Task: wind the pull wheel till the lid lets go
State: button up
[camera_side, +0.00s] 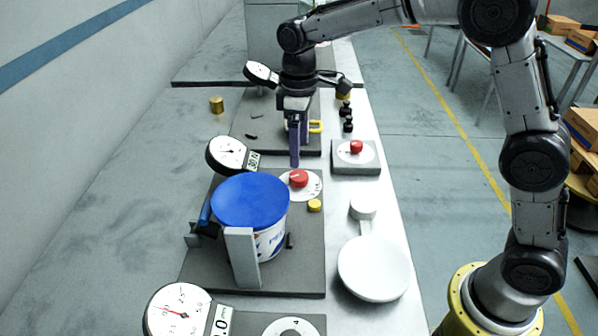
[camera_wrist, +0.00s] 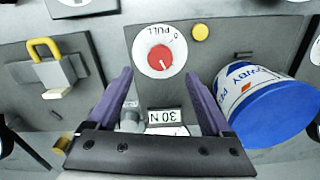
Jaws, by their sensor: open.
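The pull wheel (camera_side: 307,184) is a white dial with a red knob, on a dark grey plate beside the tub. In the wrist view the wheel (camera_wrist: 148,43) reads "PULL", and its red knob (camera_wrist: 159,57) lies just beyond my fingertips. The blue lid (camera_side: 250,198) sits on a white tub (camera_side: 270,244); it also shows in the wrist view (camera_wrist: 275,115). My gripper (camera_side: 295,158) has purple fingers pointing down, behind the wheel in the side view. In the wrist view my gripper (camera_wrist: 160,75) is open, with nothing between the fingers.
A round gauge marked 30 N (camera_side: 228,154) stands behind the tub. A grey upright (camera_side: 242,258) stands in front of it. A yellow button (camera_side: 314,205) is near the wheel. Another red knob (camera_side: 356,147) is on a box to the right. A white round pan (camera_side: 373,268) lies front right.

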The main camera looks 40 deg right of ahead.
aim_at(299, 175)
notch_tip(299, 175, down, 8)
jog(key=shift+r, duration=0.1)
dwell(0.4)
